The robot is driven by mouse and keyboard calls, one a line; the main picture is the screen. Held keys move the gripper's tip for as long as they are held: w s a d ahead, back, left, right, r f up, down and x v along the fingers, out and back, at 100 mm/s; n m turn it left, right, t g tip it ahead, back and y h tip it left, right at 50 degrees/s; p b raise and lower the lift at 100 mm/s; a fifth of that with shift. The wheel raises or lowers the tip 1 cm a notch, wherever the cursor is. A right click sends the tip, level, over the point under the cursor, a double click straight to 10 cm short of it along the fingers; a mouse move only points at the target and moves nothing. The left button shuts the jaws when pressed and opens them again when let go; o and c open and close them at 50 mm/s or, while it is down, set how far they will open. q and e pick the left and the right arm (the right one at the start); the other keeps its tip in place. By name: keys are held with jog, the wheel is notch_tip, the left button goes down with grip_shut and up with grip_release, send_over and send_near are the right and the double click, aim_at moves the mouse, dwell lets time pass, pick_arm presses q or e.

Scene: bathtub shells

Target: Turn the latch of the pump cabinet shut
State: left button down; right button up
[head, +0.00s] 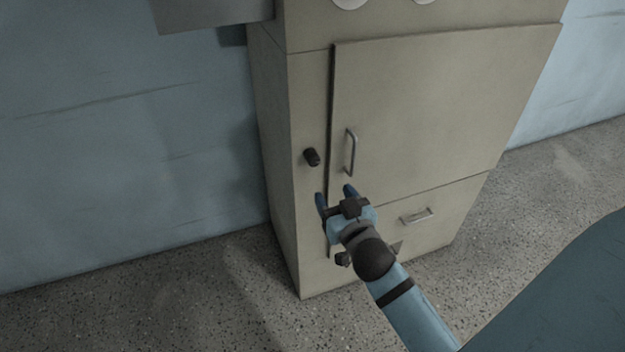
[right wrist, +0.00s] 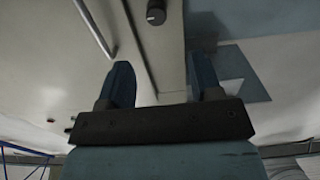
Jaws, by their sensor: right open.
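The pump cabinet (head: 273,110) is a tall beige box against the wall. Its door (head: 430,110) looks closed or nearly so, with a dark gap along its left edge. The latch (head: 312,157) is a small dark knob on the frame left of the door; it also shows at the top of the right wrist view (right wrist: 156,13). A vertical bar handle (head: 350,152) is on the door. My right gripper (head: 335,194) is open and empty, below the latch and the handle, apart from the latch. My left gripper is not in view.
A drawer with a small handle (head: 416,216) is below the door. A grey box edge (head: 212,12) juts out at upper left, beside the cabinet. Speckled floor (head: 190,290) is clear in front and at left.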

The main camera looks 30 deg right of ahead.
aim_at(315, 162)
jog(key=b+x, duration=0.1)
jog(key=x, duration=1.1)
jog(key=shift+w+d+b, duration=0.3)
jog(key=shift+w+b, duration=0.05)
jog(key=shift+w+d, duration=0.15)
jog(key=shift+w, duration=0.4)
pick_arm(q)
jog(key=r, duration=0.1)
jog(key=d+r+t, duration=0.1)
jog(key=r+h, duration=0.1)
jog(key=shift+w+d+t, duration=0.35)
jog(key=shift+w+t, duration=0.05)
pick_arm(e)
jog(key=c, duration=0.9)
